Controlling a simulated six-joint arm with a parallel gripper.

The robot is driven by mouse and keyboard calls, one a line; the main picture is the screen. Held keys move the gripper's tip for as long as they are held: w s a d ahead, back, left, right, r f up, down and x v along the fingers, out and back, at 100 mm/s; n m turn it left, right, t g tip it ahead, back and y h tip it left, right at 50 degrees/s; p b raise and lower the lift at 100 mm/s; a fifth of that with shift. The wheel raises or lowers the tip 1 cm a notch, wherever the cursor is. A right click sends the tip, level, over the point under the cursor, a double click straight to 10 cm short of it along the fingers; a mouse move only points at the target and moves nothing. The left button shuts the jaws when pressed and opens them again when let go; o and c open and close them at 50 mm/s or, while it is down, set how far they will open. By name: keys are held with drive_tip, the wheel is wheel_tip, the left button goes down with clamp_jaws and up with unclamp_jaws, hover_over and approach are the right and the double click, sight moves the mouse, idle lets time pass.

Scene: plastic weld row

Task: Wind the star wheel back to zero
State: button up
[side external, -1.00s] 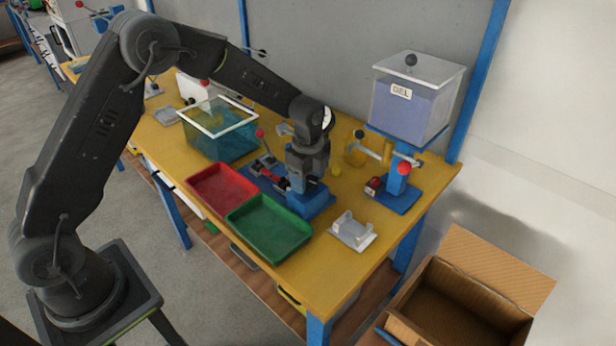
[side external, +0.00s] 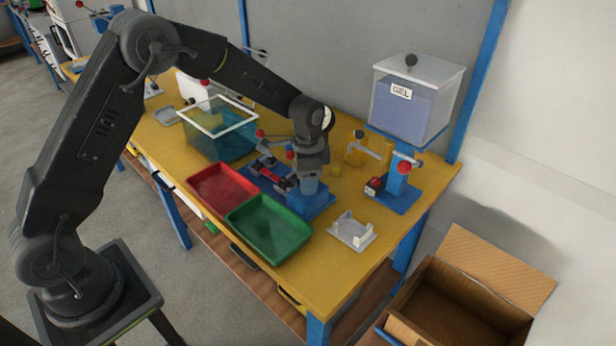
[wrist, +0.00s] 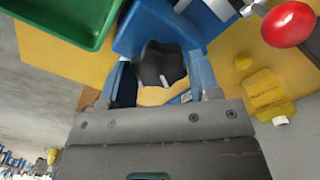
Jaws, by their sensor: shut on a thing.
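The star wheel (wrist: 160,62) is a black lobed knob with a small white mark on its near side, seen in the wrist view. It sits against a blue fixture (wrist: 140,28). My gripper (wrist: 163,75) has its blue fingers on either side of the wheel and is shut on it. In the side external view my gripper (side external: 308,185) points down over the blue fixture (side external: 318,205) behind the green tray. The wheel is hidden there by the gripper. I cannot read a zero mark or scale.
A red ball knob (wrist: 288,24) on a metal lever is close to the gripper. A green tray (side external: 268,228) and red tray (side external: 222,188) lie in front. A clear block (side external: 352,231), a gel tank (side external: 412,95) and a teal open tank (side external: 218,135) stand around. A yellow part (wrist: 265,95) is near.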

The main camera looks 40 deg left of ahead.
drive_tip(key=n, duration=0.6)
drive_tip(key=shift+n, duration=0.3)
idle(0.4)
drive_tip(key=o, duration=0.9)
wheel_tip(320, 180, up, 14)
drive_tip(key=shift+f, duration=0.1)
